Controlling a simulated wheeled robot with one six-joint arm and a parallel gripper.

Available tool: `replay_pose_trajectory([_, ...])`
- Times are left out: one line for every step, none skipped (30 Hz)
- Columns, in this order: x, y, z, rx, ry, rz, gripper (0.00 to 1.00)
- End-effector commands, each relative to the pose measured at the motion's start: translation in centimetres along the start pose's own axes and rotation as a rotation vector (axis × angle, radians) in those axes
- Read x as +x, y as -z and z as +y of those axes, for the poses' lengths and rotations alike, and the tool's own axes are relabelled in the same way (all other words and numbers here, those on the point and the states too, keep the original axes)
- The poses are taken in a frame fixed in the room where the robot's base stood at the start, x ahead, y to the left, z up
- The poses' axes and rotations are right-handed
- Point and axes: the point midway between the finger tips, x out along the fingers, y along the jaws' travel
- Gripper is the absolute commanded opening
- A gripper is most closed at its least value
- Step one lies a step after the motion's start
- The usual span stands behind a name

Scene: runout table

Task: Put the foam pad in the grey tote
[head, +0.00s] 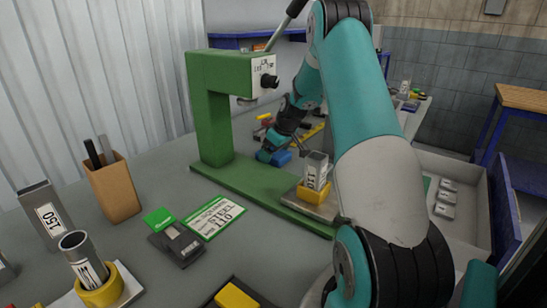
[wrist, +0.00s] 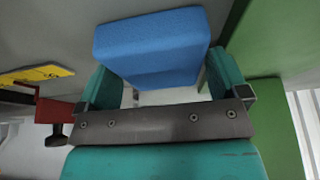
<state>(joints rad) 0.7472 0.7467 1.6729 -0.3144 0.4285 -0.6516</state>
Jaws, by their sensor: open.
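The foam pad is a blue block (wrist: 152,42) lying on the grey table in the wrist view, just beyond and partly between my fingers. In the head view only a small part of the blue pad (head: 282,158) shows behind the green press, by my gripper (head: 271,154). In the wrist view my gripper (wrist: 164,88) is open, one teal finger at each side of the pad's near end. I cannot tell whether the fingers touch it. A grey tote (head: 483,203) stands at the right of the head view, partly hidden by my arm, with several pale labelled blocks in it.
A green press (head: 211,120) stands left of my gripper; its green base also shows in the wrist view (wrist: 265,125). A yellow-based labelled block (head: 314,185) stands near it. A red clamp-like tool (wrist: 55,110) and yellow item (wrist: 37,74) lie left of my gripper.

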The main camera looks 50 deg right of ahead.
Motion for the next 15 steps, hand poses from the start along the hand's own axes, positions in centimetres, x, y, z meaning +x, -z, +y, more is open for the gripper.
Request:
replay_pose_trajectory([0.08,-0.05,0.00,0.000,0.000,0.000,0.93])
replay_pose_trajectory([0.12,-0.07,0.00,0.000,0.000,0.000,0.93])
replay_pose_trajectory([0.18,-0.10,-0.01,0.000,0.000,-0.001,0.93])
replay_pose_trajectory([0.23,-0.12,-0.01,0.000,0.000,-0.001,0.93])
replay_pose_trajectory([0.27,-0.14,-0.01,0.000,0.000,-0.001,0.93])
replay_pose_trajectory([0.33,-0.17,-0.01,0.000,0.001,-0.001,0.93])
replay_pose_trajectory([0.37,-0.18,-0.01,0.000,0.001,-0.001,0.93])
replay_pose_trajectory([0.40,-0.20,-0.01,0.000,0.001,-0.001,0.93])
replay_pose_trajectory([0.40,-0.20,-0.01,0.000,0.000,-0.001,0.90])
replay_pose_trajectory([0.38,-0.18,0.00,0.000,0.000,-0.001,0.83])
replay_pose_trajectory([0.37,-0.18,-0.01,0.000,0.000,-0.001,0.76])
replay_pose_trajectory([0.38,-0.19,-0.01,0.000,0.000,-0.001,0.67])
replay_pose_trajectory([0.38,-0.19,-0.01,0.000,0.000,-0.001,0.60])
replay_pose_trajectory([0.38,-0.19,-0.01,0.000,0.000,-0.001,0.57])
replay_pose_trajectory([0.37,-0.19,-0.01,0.000,0.000,-0.001,0.57])
